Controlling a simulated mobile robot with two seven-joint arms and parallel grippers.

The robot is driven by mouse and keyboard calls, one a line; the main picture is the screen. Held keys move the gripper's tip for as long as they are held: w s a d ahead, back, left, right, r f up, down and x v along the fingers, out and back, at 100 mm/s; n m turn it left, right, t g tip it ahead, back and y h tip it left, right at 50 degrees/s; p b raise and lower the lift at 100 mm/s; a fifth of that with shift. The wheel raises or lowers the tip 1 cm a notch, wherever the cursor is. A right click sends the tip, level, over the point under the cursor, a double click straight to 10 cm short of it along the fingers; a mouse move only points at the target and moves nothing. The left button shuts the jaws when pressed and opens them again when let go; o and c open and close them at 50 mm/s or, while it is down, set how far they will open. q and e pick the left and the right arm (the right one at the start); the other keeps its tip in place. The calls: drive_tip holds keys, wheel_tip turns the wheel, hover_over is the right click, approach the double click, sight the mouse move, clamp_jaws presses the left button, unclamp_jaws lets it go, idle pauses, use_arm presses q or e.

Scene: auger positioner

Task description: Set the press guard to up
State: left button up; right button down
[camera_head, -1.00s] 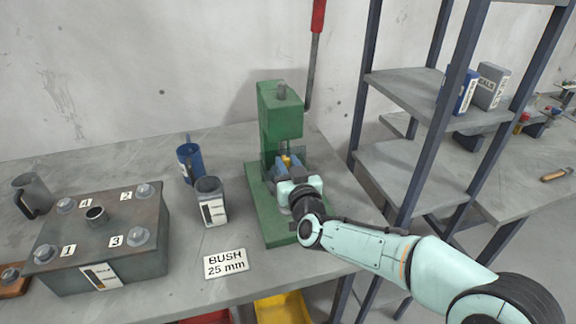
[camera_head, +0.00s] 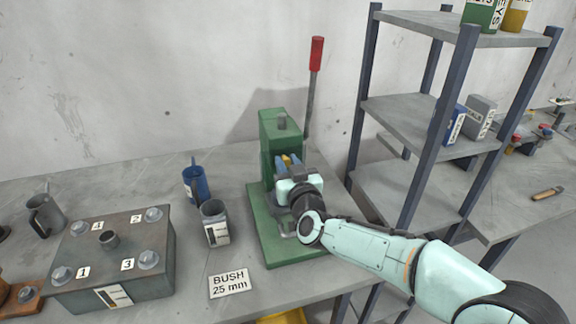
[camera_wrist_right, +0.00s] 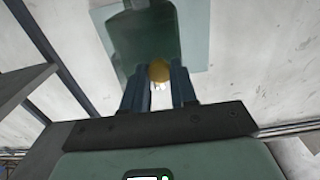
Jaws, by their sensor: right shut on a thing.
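The green press (camera_head: 281,131) stands on the bench. My right gripper (camera_head: 287,162) is at the upper front of the press, in front of its head. In the right wrist view, the gripper (camera_wrist_right: 158,78) has its fingers on either side of a yellow round knob (camera_wrist_right: 158,71) and is shut on it. The clear, greenish guard panel (camera_wrist_right: 147,38) is just beyond the knob. In the head view the gripper hides most of the guard, so its exact angle is hard to tell there. My left gripper is not in view.
A red-handled lever (camera_head: 316,55) rises behind the press. A blue mug (camera_head: 195,185), a grey labelled container (camera_head: 214,225), a bolted metal box (camera_head: 112,265) and a "BUSH 25 mm" card (camera_head: 229,283) are to the left. A shelf rack (camera_head: 400,120) stands to the right.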

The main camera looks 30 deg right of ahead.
drive_tip(key=c, duration=1.1)
unclamp_jaws()
drive_tip(key=shift+r, duration=0.5)
drive_tip(key=shift+o, duration=0.9)
drive_tip(key=shift+f, duration=0.2)
drive_tip(key=b+v, duration=0.1)
drive_tip(key=v, duration=1.2)
drive_tip(key=shift+s+a, duration=0.15)
drive_tip(key=shift+s, duration=0.05)
